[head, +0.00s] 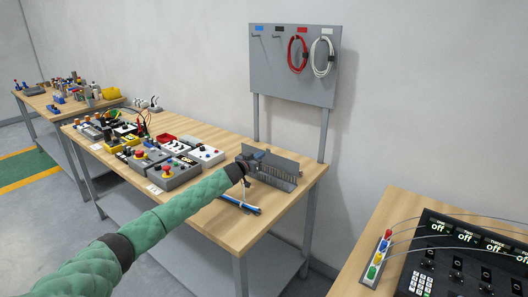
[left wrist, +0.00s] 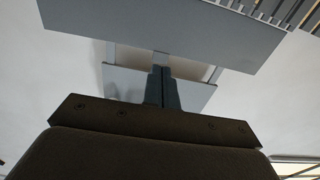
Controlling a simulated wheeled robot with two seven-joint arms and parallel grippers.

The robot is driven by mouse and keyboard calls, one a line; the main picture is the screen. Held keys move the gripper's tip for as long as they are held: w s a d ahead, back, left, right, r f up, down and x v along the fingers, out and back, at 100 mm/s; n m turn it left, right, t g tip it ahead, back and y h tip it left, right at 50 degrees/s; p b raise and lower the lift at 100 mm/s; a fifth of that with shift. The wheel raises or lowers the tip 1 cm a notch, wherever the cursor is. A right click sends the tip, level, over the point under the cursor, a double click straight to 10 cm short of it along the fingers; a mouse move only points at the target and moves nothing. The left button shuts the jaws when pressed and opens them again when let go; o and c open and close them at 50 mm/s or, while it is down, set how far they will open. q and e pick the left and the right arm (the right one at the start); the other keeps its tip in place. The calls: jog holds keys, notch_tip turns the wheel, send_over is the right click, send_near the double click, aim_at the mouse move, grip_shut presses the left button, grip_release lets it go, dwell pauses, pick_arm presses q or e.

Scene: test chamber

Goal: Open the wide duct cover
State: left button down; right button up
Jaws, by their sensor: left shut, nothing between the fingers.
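The wide duct (head: 275,181) is a grey slotted channel at the right end of the long wooden table. Its cover (head: 285,163) is a flat grey plate that appears raised, standing steeply along the duct. In the left wrist view the cover (left wrist: 165,32) spans the top, with duct slots (left wrist: 285,12) at the upper right. My left gripper (head: 246,161) is at the left end of the duct, beside the cover. Its fingers (left wrist: 162,88) are shut and empty; whether they touch the cover cannot be told. My right gripper is not in view.
Blue-and-dark cables (head: 240,206) lie in front of the duct. Switch boxes with red buttons (head: 140,157) crowd the table's left part. A grey pegboard (head: 277,75) with red and white cable coils rises behind. A control panel (head: 465,255) stands on another table at right.

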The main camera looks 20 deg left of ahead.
aim_at(268, 150)
pick_arm(q)
jog(key=shift+p+x, duration=0.35)
jog(key=shift+x, duration=1.25)
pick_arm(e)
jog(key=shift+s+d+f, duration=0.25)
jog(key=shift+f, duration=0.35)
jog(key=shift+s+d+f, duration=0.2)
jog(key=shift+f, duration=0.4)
pick_arm(q)
jog(key=shift+w, duration=0.1)
